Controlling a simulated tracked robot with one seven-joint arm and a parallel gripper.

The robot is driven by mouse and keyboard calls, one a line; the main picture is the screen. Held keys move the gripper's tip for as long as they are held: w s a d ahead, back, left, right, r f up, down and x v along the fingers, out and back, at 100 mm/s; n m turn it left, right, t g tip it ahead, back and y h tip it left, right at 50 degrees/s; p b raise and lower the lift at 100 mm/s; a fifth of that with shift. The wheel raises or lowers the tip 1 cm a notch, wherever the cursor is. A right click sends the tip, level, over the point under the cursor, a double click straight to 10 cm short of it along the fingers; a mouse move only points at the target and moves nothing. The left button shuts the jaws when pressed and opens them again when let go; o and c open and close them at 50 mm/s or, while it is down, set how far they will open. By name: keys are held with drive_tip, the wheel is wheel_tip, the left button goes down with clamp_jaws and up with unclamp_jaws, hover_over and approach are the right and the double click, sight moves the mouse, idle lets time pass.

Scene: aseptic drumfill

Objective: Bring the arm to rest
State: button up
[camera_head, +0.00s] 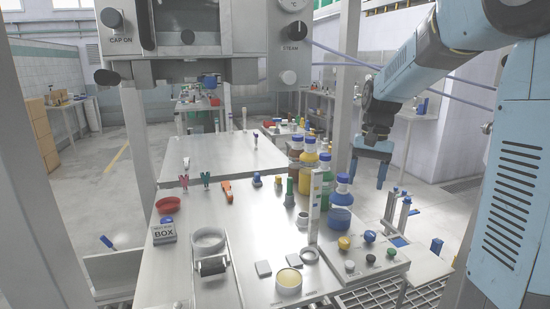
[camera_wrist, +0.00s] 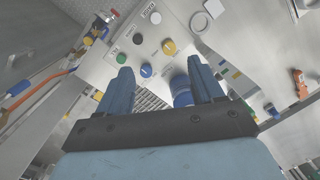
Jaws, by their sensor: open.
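My gripper (camera_head: 370,172) hangs from my blue arm at the right of the head view, pointing down. It is beyond and to the right of the steel table (camera_head: 240,225), in the air and touching nothing that I can see. In the wrist view my gripper (camera_wrist: 160,92) shows two blue fingers spread apart with nothing between them. Past the fingers lies a control panel (camera_wrist: 110,50) with coloured knobs and buttons. A blue object (camera_wrist: 181,90) shows just behind the right finger.
Bottles with yellow (camera_head: 308,178) and blue (camera_head: 341,205) contents stand at the table's right side. A steel machine (camera_head: 200,40) hangs above. Grey posts flank the table.

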drive_tip(key=s+r+n+t, duration=0.1)
drive_tip(key=s+r+t, duration=0.1)
drive_tip(key=s, duration=0.9)
drive_tip(key=s+r+n+t+h, duration=0.1)
drive_tip(key=s+t, duration=0.3)
drive_tip(key=s, duration=0.8)
drive_tip(key=shift+s+a+r+n, duration=0.15)
drive_tip(key=shift+a+r+n, duration=0.1)
drive_tip(key=shift+r+n, duration=0.4)
